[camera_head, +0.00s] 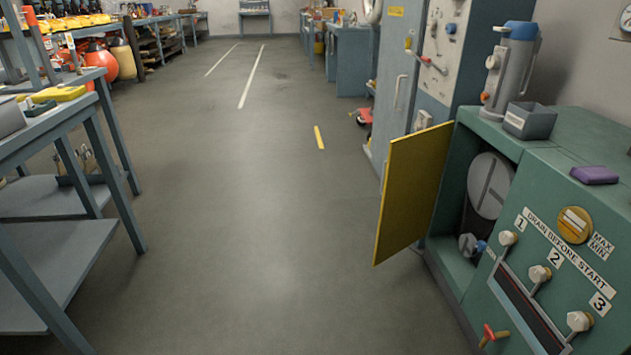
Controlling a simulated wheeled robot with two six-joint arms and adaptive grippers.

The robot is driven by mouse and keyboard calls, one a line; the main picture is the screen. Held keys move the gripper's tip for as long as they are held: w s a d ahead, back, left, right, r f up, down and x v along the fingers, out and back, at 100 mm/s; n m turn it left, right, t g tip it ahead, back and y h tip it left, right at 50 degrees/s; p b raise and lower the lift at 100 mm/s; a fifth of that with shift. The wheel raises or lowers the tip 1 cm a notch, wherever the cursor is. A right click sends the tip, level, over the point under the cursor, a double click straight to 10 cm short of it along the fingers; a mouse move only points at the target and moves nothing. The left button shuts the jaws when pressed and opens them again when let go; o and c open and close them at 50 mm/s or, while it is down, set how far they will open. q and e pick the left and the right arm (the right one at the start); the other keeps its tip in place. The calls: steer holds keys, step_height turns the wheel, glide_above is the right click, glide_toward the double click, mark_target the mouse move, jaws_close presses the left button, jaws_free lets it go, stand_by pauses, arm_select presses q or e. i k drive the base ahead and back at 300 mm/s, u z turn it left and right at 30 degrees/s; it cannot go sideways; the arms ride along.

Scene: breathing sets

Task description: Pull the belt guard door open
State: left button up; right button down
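The belt guard door, a flat yellow panel (412,195), stands swung open at the left side of the green machine (562,245). Its far edge meets the cabinet front and its free edge points out over the floor. Behind it the machine's opening shows a grey round pulley (490,185) and a small fitting with a blue part (470,245) low down. I cannot make out a handle on the door. Neither of my grippers shows in this view.
A blue-grey workbench (60,115) with lower shelves stands at the left. The grey floor (250,220) between bench and machine is clear. Knobs and a red valve handle (492,336) stick out of the machine's front. A tall grey cabinet (395,75) stands behind the door.

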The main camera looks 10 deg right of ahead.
mark_target(412, 172)
steer(key=u, duration=0.1)
steer(key=i, duration=1.6)
steer(key=z, duration=0.85)
